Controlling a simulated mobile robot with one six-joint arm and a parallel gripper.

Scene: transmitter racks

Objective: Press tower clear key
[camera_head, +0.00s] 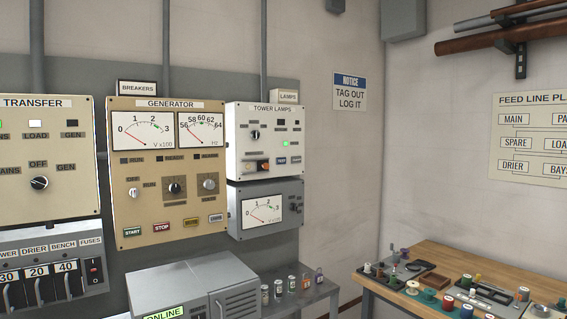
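The white tower lamps panel (237,165) hangs on the wall right of the generator panel. It carries a black knob (255,134), a lit green lamp (285,143), an orange-marked part (264,166) low on its face, and two small dark keys, one left (281,160) and one right (296,159). The lettering on the keys is too small to read, so I cannot tell which is the clear key. My gripper is not in view.
The beige generator panel (170,217) and the transfer panel (50,205) are to the left. A grey meter box (292,187) hangs below the tower lamps panel. A grey cabinet (180,280), a shelf with small bottles (318,296) and a cluttered wooden bench (445,256) stand below.

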